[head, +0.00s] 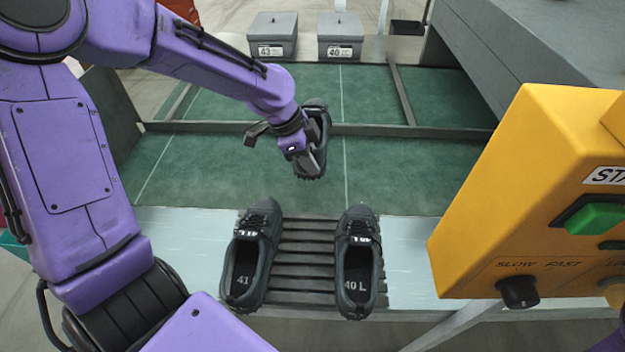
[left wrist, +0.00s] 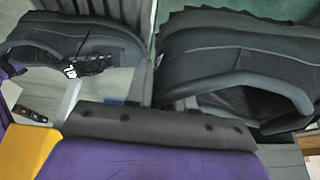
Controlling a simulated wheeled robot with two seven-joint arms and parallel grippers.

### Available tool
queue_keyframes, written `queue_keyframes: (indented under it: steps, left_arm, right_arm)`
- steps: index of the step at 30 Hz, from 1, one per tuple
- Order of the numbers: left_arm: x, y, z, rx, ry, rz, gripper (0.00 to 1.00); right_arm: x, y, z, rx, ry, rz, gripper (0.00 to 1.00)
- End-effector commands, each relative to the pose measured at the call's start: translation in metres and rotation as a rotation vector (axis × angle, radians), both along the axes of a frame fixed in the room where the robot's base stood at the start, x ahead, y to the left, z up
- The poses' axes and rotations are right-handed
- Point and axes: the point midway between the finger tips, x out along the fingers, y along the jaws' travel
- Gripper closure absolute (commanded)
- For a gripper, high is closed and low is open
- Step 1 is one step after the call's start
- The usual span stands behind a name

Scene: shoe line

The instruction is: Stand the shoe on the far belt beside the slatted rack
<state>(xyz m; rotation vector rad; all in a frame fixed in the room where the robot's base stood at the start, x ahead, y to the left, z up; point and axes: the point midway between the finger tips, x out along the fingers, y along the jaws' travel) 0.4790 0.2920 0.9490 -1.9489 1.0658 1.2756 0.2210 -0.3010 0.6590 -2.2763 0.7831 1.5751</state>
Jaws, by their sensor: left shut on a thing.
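My left gripper (head: 300,150) is shut on a dark grey shoe (head: 320,118) in the head view, above the green far belt (head: 240,165) near its lane rail. The jaws cover part of this shoe, and its size mark is hidden. In the left wrist view the held shoe (left wrist: 240,65) is large at the right, beside the dark jaw. The slatted rack (head: 303,255) lies on the pale near surface. A shoe marked 41 (head: 250,255) stands at its left side and one marked 40 L (head: 357,260) at its right. My right gripper is not in view.
A yellow control box (head: 520,200) with a green button stands at the right. Grey boxes marked 43 (head: 272,35) and 40 (head: 340,36) stand beyond the belt. Low dark rails (head: 400,131) divide the belt; its green surface right of the held shoe is clear.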

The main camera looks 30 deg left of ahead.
Motion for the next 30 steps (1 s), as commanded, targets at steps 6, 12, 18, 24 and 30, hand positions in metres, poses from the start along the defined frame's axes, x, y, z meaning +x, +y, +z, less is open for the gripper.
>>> queue_keyframes:
  steps: [6,12,18,24,30]
  left_arm:
    - [0.031,0.02,-0.037,-0.001,0.001,0.004,1.0]
    - [0.047,0.029,-0.058,0.0,-0.001,0.004,1.0]
    - [0.045,0.028,-0.085,0.0,-0.001,0.003,1.0]
    - [0.045,0.028,-0.086,0.001,-0.003,0.002,1.0]
    - [0.045,0.028,-0.092,0.0,-0.003,0.002,1.0]
  right_arm:
    - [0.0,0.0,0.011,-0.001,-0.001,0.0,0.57]
    - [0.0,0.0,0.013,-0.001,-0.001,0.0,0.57]
    - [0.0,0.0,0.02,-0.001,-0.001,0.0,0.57]
    - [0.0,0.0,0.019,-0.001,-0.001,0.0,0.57]
    - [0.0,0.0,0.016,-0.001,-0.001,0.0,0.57]
